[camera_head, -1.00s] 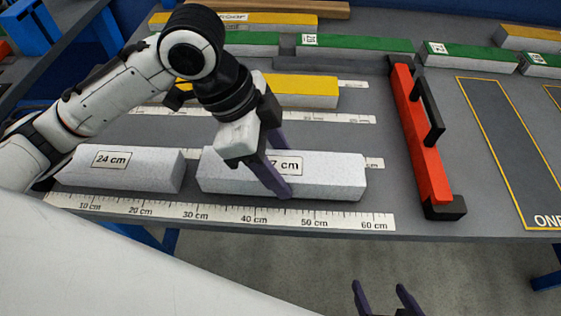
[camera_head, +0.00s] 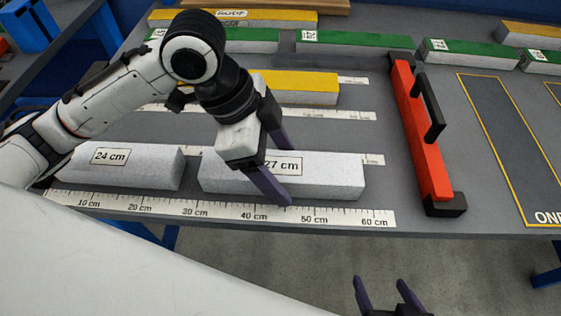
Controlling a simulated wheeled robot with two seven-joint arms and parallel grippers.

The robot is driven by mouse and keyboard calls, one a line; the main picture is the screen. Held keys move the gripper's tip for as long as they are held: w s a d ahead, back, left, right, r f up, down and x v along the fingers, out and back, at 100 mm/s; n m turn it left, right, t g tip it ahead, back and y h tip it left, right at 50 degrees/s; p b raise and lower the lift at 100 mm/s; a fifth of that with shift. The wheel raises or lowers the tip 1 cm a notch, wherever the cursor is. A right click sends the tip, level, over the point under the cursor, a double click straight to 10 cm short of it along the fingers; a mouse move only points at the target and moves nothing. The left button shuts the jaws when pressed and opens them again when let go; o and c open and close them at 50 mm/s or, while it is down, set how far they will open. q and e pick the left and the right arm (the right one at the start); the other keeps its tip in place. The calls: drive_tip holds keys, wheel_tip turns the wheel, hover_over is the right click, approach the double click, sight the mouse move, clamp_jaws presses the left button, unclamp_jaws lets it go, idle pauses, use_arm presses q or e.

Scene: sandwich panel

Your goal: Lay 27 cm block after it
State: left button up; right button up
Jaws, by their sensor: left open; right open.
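The white 27 cm block (camera_head: 325,178) lies on the table behind the front ruler (camera_head: 330,215). The white 24 cm block (camera_head: 125,168) lies to its left in the same row, with a small gap between them. My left gripper (camera_head: 287,178) is open at the 27 cm block, one finger in front of its front face and the other behind it. The arm hides part of the block's left top. My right gripper (camera_head: 384,284) is open and empty, low in front of the table edge.
A red bar with a black handle (camera_head: 425,140) stands right of the blocks. A yellow-topped block (camera_head: 305,84) and more rulers lie behind. Green-topped blocks (camera_head: 355,43) line the back. A yellow-outlined area (camera_head: 505,140) is at the right.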

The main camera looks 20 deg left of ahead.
use_arm(q)
drive_tip(key=shift+a+r, duration=0.15)
drive_tip(key=shift+r, duration=0.2)
drive_tip(key=p+v, duration=0.2)
drive_tip(key=v, duration=0.7)
drive_tip(key=shift+r+p, duration=0.15)
drive_tip(key=shift+p, duration=0.2)
drive_tip(key=shift+s+r, duration=0.1)
drive_tip(key=shift+r, duration=0.05)
